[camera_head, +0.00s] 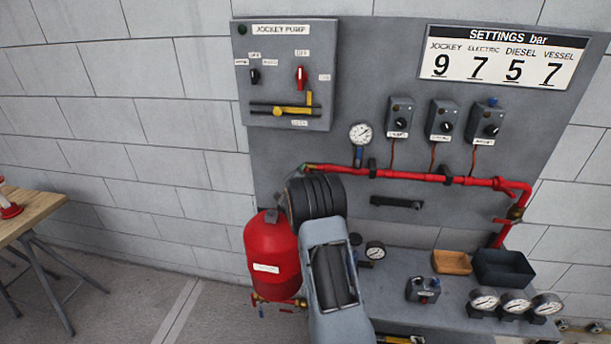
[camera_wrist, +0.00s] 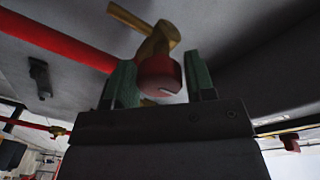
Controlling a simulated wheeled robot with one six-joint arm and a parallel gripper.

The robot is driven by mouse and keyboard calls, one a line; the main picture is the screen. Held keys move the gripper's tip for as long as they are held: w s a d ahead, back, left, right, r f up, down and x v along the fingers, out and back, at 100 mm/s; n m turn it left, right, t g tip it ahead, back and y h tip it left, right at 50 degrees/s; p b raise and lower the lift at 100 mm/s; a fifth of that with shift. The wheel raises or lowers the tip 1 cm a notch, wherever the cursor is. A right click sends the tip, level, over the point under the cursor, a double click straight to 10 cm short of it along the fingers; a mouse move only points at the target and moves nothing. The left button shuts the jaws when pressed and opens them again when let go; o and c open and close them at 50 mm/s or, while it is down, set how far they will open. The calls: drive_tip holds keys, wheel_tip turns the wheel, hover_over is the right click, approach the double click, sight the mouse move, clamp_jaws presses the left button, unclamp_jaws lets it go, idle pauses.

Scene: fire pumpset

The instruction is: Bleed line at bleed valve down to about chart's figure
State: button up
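The red pipe (camera_head: 410,176) runs across the grey panel, with a small brass and green fitting (camera_head: 309,168) at its left end, probably the bleed valve. In the wrist view a brass valve (camera_wrist: 150,42) with a handle and a red round end (camera_wrist: 160,76) shows close up. My gripper (camera_wrist: 161,82) has its two green fingers apart on either side of that red end; contact cannot be told. In the head view my arm hides the fingers. A round gauge (camera_head: 361,133) stands above the pipe; its needle is too small to read. The settings chart (camera_head: 506,57) reads jockey 9, electric 7, diesel 5, vessel 7.
A red vessel (camera_head: 272,255) stands left of my arm. The jockey pump box (camera_head: 284,75) and several switch boxes (camera_head: 444,120) are on the panel. The bench (camera_head: 455,310) holds loose gauges (camera_head: 515,302), a wooden tray (camera_head: 452,262) and a dark bin (camera_head: 503,268).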

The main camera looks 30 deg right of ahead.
drive_tip(key=c, duration=0.6)
drive_tip(key=shift+o, duration=0.2)
drive_tip(key=shift+f+n+b, duration=0.3)
drive_tip(key=shift+n+b, duration=0.1)
drive_tip(key=shift+b, duration=0.6)
drive_tip(key=shift+n+b, duration=0.6)
drive_tip(key=shift+b, duration=0.1)
drive_tip(key=shift+n+b, duration=0.9)
drive_tip(key=shift+n, duration=0.2)
drive_tip(key=shift+r+n+t, duration=0.3)
drive_tip(key=shift+n, duration=0.5)
drive_tip(key=o, duration=0.9)
